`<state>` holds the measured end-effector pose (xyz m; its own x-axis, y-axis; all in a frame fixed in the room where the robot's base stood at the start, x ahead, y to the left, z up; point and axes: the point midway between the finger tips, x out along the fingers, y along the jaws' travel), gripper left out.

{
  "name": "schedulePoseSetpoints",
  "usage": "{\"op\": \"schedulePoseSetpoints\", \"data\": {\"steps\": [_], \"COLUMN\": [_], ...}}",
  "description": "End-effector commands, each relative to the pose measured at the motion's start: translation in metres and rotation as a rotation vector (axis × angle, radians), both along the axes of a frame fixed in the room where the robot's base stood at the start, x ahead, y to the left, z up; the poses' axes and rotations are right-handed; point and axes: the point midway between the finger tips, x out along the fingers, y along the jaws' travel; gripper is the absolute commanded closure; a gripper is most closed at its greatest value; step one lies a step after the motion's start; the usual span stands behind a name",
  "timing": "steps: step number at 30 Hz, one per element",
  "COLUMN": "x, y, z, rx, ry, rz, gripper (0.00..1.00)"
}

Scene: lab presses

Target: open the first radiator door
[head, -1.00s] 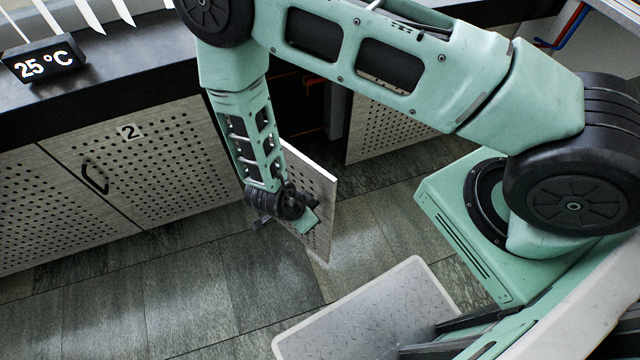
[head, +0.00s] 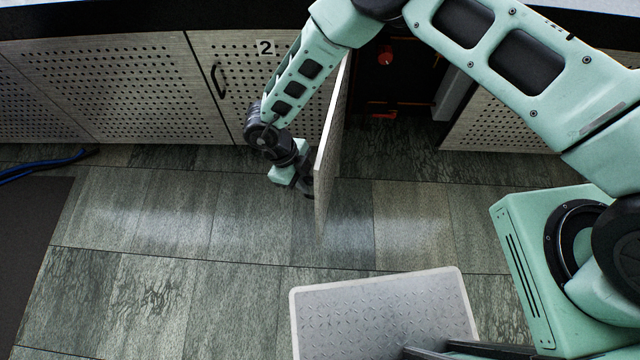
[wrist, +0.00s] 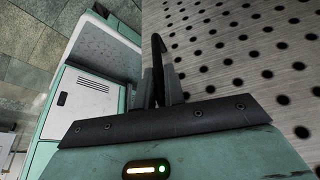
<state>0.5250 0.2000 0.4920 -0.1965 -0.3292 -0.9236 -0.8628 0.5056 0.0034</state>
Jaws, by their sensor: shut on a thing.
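The perforated radiator door (head: 328,150) stands swung out from the cabinet front, seen nearly edge-on in the head view. An open dark bay (head: 395,75) shows to its right, with a red knob inside. No number is visible on this door. My gripper (head: 306,188) is at the left side of the door, near its outer edge. In the wrist view my gripper (wrist: 166,88) is shut on the black door handle (wrist: 157,60), with the door's perforated face (wrist: 235,55) close on the right. The grip itself is partly hidden in the head view.
A closed door marked 2 (head: 235,85), with a black handle, is left of the open door. Another perforated panel (head: 500,115) is right of the bay. The tiled floor (head: 180,220) before the cabinets is mostly clear. A blue cable (head: 45,165) lies far left.

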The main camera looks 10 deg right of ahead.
Motion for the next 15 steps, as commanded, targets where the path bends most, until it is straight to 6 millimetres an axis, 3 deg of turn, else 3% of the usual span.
{"op": "schedulePoseSetpoints", "data": {"steps": [15], "x": [0.0002], "y": [0.0076], "z": [-0.0008], "rx": [0.003], "ry": [0.003], "rz": [-0.017], "gripper": [1.00]}}
